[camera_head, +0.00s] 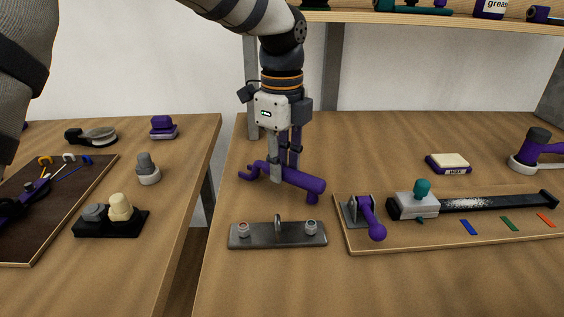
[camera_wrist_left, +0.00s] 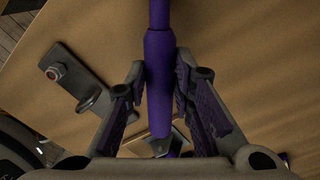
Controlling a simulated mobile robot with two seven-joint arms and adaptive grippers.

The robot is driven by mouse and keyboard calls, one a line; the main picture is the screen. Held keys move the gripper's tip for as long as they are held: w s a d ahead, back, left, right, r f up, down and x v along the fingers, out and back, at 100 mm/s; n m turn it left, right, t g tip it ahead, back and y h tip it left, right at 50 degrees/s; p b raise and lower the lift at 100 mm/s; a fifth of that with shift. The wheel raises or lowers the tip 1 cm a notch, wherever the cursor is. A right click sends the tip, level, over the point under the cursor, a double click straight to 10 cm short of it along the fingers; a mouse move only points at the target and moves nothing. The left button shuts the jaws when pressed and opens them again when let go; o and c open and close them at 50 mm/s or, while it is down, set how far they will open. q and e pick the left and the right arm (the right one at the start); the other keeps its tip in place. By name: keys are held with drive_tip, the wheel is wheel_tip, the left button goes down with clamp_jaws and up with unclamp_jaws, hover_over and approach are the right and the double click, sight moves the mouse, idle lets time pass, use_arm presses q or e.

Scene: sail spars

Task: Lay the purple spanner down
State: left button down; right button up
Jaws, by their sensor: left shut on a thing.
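The purple spanner (camera_head: 304,180) is between the fingers of my left gripper (camera_head: 277,178), low over the right-hand bench. It lies roughly level, its thick handle pointing right and a thinner hooked part reaching left. In the left wrist view the purple handle (camera_wrist_left: 159,85) runs between the two ridged fingers of the left gripper (camera_wrist_left: 160,100). The fingers are shut on it. I cannot tell whether it touches the bench top. My right gripper is not in view.
A metal plate with nuts and a ring (camera_head: 278,235) lies just in front. To the right is a board (camera_head: 450,233) with a purple-handled lever (camera_head: 372,222). A small boxed block (camera_head: 448,163) sits behind it. A gap separates the left bench (camera_head: 185,175). Bare wood (camera_head: 375,150) lies behind.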

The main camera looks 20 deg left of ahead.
use_arm(q)
drive_tip(key=shift+f, duration=0.45)
idle(0.6)
drive_tip(key=c, duration=1)
unclamp_jaws()
drive_tip(key=shift+r, duration=0.1)
drive_tip(key=shift+r, duration=1.4)
drive_tip(key=shift+r, duration=3)
